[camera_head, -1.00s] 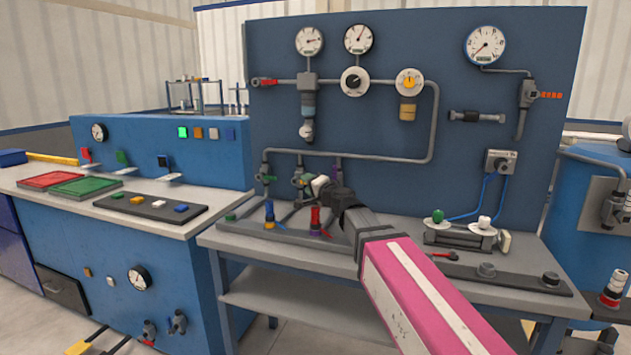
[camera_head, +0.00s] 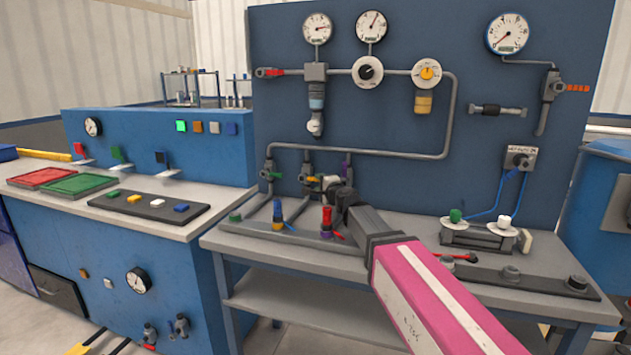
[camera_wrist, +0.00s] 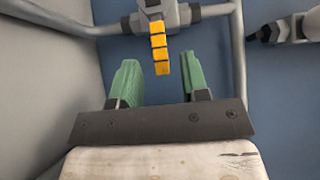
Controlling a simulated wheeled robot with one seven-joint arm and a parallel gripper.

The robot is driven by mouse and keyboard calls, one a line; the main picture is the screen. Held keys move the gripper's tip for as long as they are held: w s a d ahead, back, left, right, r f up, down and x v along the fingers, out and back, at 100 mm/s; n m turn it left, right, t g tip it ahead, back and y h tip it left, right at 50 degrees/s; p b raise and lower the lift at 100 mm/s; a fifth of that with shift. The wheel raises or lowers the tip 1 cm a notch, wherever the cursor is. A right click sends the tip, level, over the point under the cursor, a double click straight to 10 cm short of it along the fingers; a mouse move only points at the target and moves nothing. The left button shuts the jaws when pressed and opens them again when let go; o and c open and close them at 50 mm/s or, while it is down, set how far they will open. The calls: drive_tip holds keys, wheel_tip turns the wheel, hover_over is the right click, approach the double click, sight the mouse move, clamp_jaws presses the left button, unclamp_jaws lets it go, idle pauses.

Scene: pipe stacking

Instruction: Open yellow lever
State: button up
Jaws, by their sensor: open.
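The yellow lever (camera_wrist: 160,47) hangs from a grey valve (camera_wrist: 155,14) in the wrist view. It is a segmented yellow-orange handle pointing down. In the head view the yellow lever (camera_head: 313,180) is small, on the middle of three valves below the panel's lower pipe. My gripper (camera_wrist: 161,75) is open, with green finger pads on either side of the lever's lower end. No contact with the lever shows. In the head view my gripper (camera_head: 328,182) is beside the lever, its fingers small and partly hidden by my wrist.
A green-handled valve (camera_head: 270,175) is to the left and a purple-handled one (camera_head: 346,168) is partly behind my arm. Blue (camera_head: 277,212) and red (camera_head: 327,218) upright handles stand on the bench (camera_head: 232,247) below. Grey pipes run close around the valve.

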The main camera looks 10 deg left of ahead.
sight(316, 180)
drive_tip(key=x, duration=0.4)
drive_tip(key=shift+w+a, duration=0.15)
drive_tip(key=shift+a, duration=0.1)
clamp_jaws()
